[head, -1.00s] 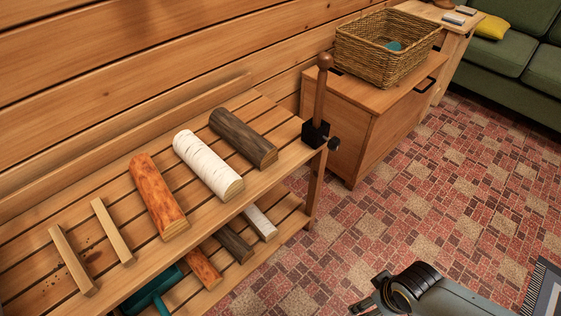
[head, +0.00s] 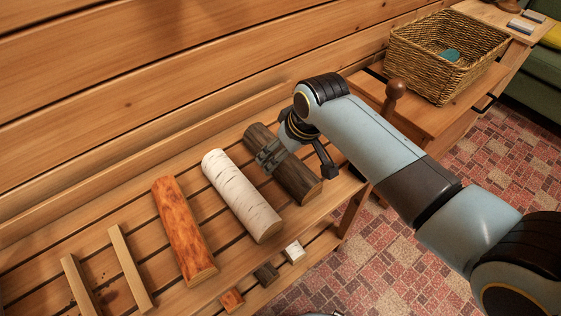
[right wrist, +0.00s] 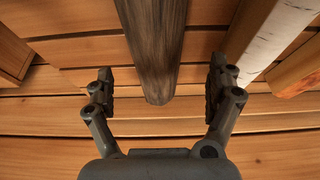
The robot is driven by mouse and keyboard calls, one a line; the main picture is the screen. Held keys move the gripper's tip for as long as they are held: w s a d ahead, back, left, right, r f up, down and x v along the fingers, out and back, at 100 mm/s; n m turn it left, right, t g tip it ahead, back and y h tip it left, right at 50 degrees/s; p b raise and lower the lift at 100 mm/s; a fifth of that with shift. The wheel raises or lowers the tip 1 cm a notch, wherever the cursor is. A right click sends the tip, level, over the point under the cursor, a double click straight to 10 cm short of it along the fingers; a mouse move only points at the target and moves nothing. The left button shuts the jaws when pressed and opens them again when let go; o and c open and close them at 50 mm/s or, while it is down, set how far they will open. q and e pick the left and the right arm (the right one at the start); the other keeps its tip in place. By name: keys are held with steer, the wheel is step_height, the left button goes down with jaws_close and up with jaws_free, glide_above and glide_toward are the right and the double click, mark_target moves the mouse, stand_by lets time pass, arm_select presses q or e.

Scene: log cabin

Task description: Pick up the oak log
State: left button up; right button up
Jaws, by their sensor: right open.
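The dark, grey-brown barked log (head: 297,178), which I take as the oak log, lies on the upper slatted shelf, right of the white birch log (head: 240,195). My right gripper (head: 297,160) is over it with its fingers open, one on each side. In the right wrist view the dark log (right wrist: 158,50) runs from the top edge to between the open fingers of the gripper (right wrist: 161,88). Gaps show on both sides of it there, so it is not gripped. My left gripper is not in view.
An orange-brown log (head: 183,230) and two thin wooden strips lie further left on the shelf. A lower shelf holds small log pieces (head: 266,274). A wicker basket (head: 445,75) stands on a cabinet behind right. A plank wall backs the shelf; a wooden knob (head: 395,90) rises near its right end.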

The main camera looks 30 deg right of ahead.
steer(key=b+x, duration=0.2)
steer(key=x, duration=0.2)
steer(key=shift+w+d+f, duration=0.1)
steer(key=shift+f, duration=0.3)
steer(key=shift+w+f, duration=0.2)
steer(key=shift+f, duration=0.05)
steer(key=shift+r, duration=0.1)
steer(key=c, duration=1.8)
